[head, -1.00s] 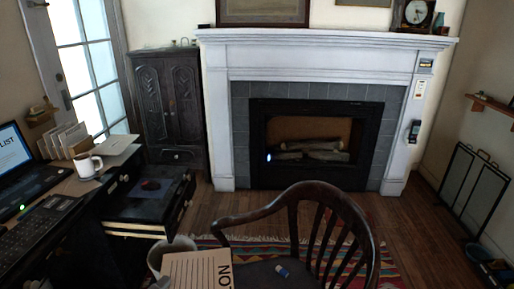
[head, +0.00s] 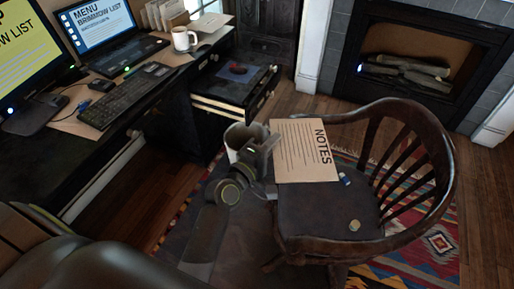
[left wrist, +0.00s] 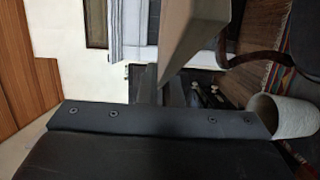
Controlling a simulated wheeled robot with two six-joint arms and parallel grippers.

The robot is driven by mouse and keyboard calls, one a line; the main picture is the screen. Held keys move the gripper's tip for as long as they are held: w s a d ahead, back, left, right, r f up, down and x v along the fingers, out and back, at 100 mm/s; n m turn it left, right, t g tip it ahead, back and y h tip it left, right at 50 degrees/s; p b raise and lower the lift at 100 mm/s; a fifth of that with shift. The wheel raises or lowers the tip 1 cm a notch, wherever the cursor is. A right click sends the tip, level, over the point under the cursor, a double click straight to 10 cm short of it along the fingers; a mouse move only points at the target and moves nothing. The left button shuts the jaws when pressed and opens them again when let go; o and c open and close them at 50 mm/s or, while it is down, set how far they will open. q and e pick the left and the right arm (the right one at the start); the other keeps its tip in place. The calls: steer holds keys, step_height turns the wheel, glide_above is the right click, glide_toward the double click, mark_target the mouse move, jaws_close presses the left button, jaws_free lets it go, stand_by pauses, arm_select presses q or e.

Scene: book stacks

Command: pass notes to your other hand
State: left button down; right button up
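The notes (head: 303,152) are a flat tan sheet or pad with printed lines and the word NOTES along one side. They are held up above the chair seat in the head view. My left gripper (head: 270,150) is shut on their left edge. In the left wrist view the notes (left wrist: 187,32) stick out beyond the dark fingers (left wrist: 160,84) as a pale tan panel. The exact contact of the fingertips is partly hidden. My right gripper is in neither view.
A wooden armchair (head: 423,150) stands behind and right of the notes, with small objects on its seat. A pale bin (head: 236,134) is beside my left gripper. A desk with a laptop (head: 104,38), keyboard (head: 127,95) and white mug (head: 182,40) is at the left.

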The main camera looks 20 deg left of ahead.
arm_select(q)
steer(key=w+d+f+n+y, duration=0.1)
steer(key=w+f, duration=0.3)
steer(key=w, duration=0.4)
steer(key=shift+d+n+t+y, duration=0.3)
steer(key=shift+d+n+y, duration=0.1)
steer(key=shift+d+y, duration=0.45)
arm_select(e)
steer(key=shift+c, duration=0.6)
